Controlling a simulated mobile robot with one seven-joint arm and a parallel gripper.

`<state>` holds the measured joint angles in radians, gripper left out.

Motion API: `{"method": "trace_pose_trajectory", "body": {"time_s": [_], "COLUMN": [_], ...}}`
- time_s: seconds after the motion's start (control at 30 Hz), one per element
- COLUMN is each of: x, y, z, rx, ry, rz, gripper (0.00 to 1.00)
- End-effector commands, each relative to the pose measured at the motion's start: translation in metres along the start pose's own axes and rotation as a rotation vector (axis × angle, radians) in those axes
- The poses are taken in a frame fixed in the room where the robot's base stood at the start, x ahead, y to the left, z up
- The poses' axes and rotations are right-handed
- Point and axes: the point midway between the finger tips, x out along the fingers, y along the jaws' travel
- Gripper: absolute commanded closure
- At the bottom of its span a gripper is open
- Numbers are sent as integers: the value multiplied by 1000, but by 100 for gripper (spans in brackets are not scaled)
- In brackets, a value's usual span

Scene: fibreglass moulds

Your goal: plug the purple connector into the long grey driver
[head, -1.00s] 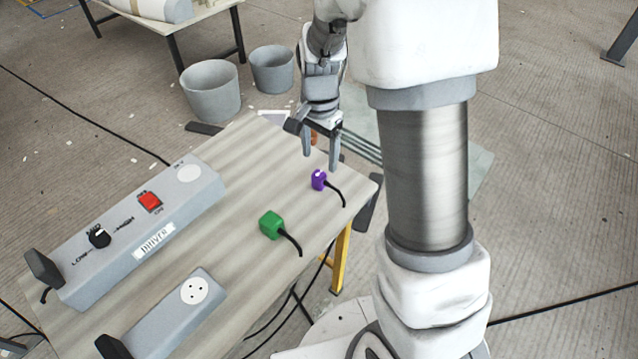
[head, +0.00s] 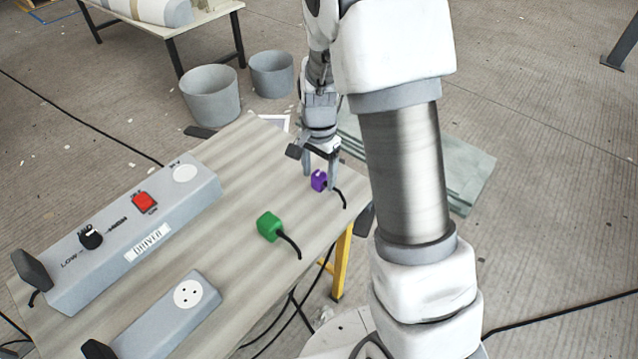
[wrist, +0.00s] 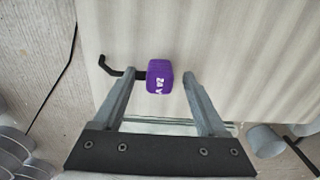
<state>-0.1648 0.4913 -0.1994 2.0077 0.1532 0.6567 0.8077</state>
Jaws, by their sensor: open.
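The purple connector (head: 319,180) lies near the right end of the table, with a short black cable at its right. In the wrist view the purple connector (wrist: 159,77) shows white lettering that looks like "24 V" and sits between the fingertips, with a gap on each side. My gripper (head: 319,183) is open around it; the fingers also show in the wrist view (wrist: 157,78). The long grey driver (head: 130,235) lies along the table's left side. It has a red switch, a black knob, a label and a round pale socket (head: 185,173) at its far end.
A green connector (head: 269,226) with a black cable lies mid-table. A shorter grey box (head: 165,318) with a round pin-hole socket lies at the front. Two grey buckets (head: 211,95) stand on the floor behind. Bare tabletop (head: 240,180) lies between driver and connectors.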

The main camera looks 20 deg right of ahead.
Motion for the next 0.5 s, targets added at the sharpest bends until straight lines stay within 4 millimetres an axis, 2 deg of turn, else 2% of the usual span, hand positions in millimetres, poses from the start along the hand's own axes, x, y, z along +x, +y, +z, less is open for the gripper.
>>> {"method": "trace_pose_trajectory", "body": {"time_s": [0.03, 0.1, 0.4, 0.5], "x": [9, 12, 11, 11], "y": [0, 0, 0, 0], "z": [0, 0, 0, 0], "rx": [0, 1, 1, 1], "ry": [-1, -1, 0, 0], "rz": [1, 1, 0, 0], "gripper": [25, 25, 25, 41]}}
